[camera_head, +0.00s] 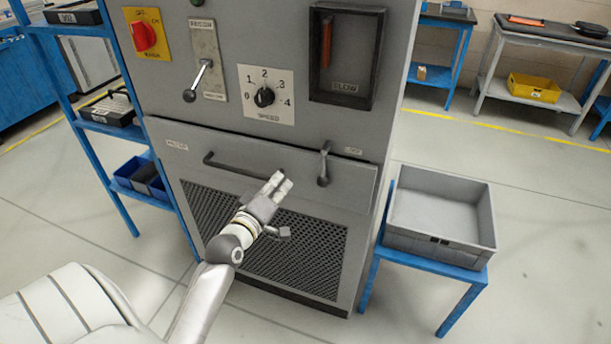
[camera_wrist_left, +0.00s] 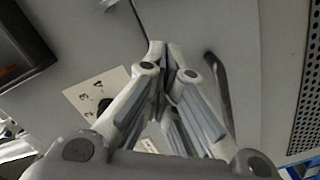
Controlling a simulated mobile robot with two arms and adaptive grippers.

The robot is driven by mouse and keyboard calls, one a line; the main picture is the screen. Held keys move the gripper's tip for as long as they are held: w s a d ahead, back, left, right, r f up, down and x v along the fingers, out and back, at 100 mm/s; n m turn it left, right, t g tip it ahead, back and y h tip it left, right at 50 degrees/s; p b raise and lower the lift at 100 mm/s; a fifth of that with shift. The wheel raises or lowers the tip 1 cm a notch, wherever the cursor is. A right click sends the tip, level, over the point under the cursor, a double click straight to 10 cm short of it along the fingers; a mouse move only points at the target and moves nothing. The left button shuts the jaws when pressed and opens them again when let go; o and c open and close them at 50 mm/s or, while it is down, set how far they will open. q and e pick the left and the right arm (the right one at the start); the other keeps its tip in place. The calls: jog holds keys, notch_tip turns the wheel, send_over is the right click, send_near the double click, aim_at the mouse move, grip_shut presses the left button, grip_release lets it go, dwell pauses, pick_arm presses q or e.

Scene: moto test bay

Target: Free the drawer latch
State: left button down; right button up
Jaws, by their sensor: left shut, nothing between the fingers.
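The grey drawer (camera_head: 300,192) is on the machine front, flush with it as far as I can see. Its dark bar handle (camera_head: 232,167) runs across the left part. The latch (camera_head: 324,165), a grey lever with a knobbed lower end, hangs nearly upright at the drawer's upper right. My left gripper (camera_head: 279,181) is shut and empty, in front of the drawer and left of the latch. It appears apart from the latch and overlaps the handle's right end. In the left wrist view the shut fingers (camera_wrist_left: 160,70) show beside a dark bar (camera_wrist_left: 218,85), apparently the handle. I cannot make out the latch there.
Above the drawer are a speed dial (camera_head: 264,97), a lever (camera_head: 198,80), a red switch (camera_head: 143,36) and a framed slot (camera_head: 345,55). A mesh grille (camera_head: 310,250) lies below. A grey crate (camera_head: 440,240) stands on a blue stand at right. A blue shelf (camera_head: 110,130) stands at left.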

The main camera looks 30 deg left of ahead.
aim_at(325, 165)
pick_arm(q)
jog(key=w, duration=0.4)
jog(key=w+a, duration=0.1)
jog(key=w, duration=0.2)
jog(key=shift+a+f, duration=0.1)
jog(key=shift+w+d+f+p, duration=0.45)
jog(key=shift+w+d+f, duration=0.15)
jog(key=shift+d+f, duration=0.2)
jog(key=shift+w+d+f, duration=0.2)
jog(key=shift+d+f, duration=0.15)
jog(key=shift+d, duration=0.35)
pick_arm(e)
jog(key=shift+d+r, duration=0.4)
jog(key=shift+r, duration=0.15)
pick_arm(q)
jog(key=shift+f, duration=0.1)
pick_arm(e)
jog(key=shift+a, duration=0.15)
jog(key=shift+f, duration=0.1)
